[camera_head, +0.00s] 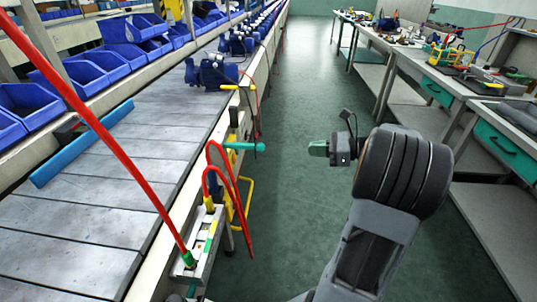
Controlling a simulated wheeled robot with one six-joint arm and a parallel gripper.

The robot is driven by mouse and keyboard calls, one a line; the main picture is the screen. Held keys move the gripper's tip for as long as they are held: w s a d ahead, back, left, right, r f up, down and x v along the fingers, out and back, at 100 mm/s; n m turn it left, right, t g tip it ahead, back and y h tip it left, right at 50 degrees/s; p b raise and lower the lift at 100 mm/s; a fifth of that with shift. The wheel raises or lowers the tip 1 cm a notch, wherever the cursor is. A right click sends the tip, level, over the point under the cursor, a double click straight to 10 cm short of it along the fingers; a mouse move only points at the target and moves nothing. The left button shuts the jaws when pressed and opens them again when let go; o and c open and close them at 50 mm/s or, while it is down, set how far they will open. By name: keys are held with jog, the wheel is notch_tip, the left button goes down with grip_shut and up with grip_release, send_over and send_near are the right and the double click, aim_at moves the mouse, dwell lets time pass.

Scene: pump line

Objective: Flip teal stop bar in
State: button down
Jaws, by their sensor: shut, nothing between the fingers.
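A short teal bar (244,146) with a rounded end sticks out sideways from the conveyor's near side rail, over the aisle. It lies about level in the picture, and its inner end meets the rail hardware. My gripper (316,148) has green fingertips, is shut and empty, and points left at the bar's free end. A clear gap separates them in the picture; the depth between them is hard to tell. A longer light-blue bar (82,143) lies slantwise across the conveyor belt at the left.
Red hoses (226,180) loop up beside the rail below the teal bar, near a yellow bracket (246,203). A blue pump (212,73) sits on the conveyor (110,205) beyond. Workbenches (440,75) line the right. The green aisle floor (300,100) is clear.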

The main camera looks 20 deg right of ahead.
jog(key=shift+w+d+t, duration=0.1)
jog(key=shift+d+t, duration=0.2)
jog(key=shift+d, duration=0.1)
jog(key=b+x, duration=0.3)
jog(key=x, duration=1.1)
jog(key=shift+a+b, duration=0.15)
jog(key=shift+b, duration=0.2)
